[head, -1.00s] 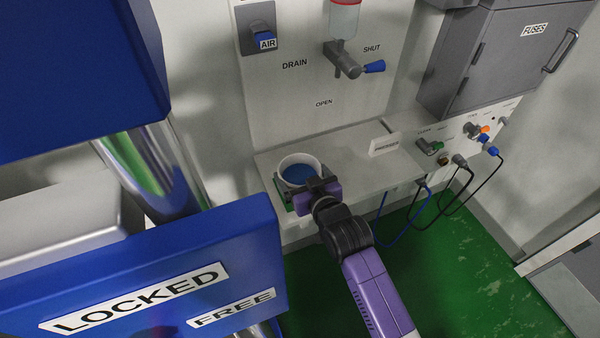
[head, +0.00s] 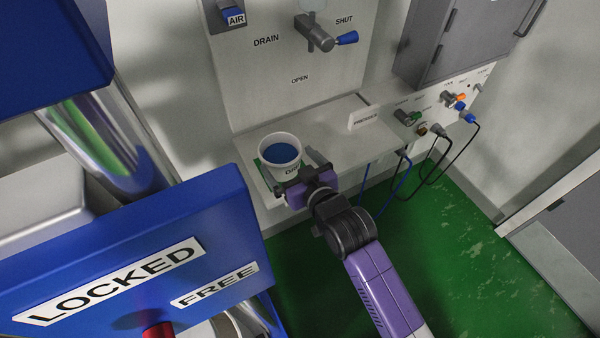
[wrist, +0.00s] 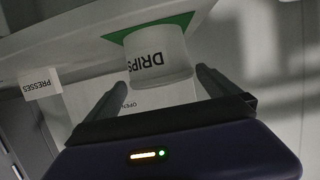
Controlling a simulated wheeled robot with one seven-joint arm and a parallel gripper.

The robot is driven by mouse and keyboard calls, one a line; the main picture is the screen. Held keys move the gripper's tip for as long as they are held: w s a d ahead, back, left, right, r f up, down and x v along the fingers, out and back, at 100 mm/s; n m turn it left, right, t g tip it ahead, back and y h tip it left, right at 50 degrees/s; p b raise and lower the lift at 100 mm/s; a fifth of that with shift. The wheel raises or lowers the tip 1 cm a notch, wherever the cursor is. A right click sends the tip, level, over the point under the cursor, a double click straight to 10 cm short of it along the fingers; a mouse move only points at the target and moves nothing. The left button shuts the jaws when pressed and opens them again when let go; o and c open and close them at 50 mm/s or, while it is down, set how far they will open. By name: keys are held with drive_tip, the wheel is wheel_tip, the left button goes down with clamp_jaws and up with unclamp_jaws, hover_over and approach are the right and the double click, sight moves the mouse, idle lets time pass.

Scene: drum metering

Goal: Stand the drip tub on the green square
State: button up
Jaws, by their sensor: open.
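The drip tub (head: 276,168) is a white round cup, blue inside, marked DRIPS. It stands upright at the left end of the pale shelf. The green square (head: 261,174) shows beside and under its base. In the wrist view, which is upside down, the tub (wrist: 158,58) rests against the green square (wrist: 118,37), with green showing on both sides. My gripper (head: 298,174) is open, on the near side of the tub.
The shelf (head: 335,140) is clear right of the tub up to a PRESSES sign (head: 365,117). A blue-handled valve (head: 322,36) is on the panel above. Cables and connectors (head: 438,130) hang at right. A blue LOCKED/FREE panel (head: 140,250) stands close at left.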

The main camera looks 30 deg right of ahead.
drive_tip(key=v, duration=0.6)
drive_tip(key=shift+s, duration=0.15)
drive_tip(key=s+f, duration=0.2)
drive_tip(key=s, duration=1.6)
drive_tip(key=r+v, duration=0.2)
drive_tip(key=v, duration=1.3)
drive_tip(key=shift+r, duration=0.45)
drive_tip(key=shift+w, duration=0.1)
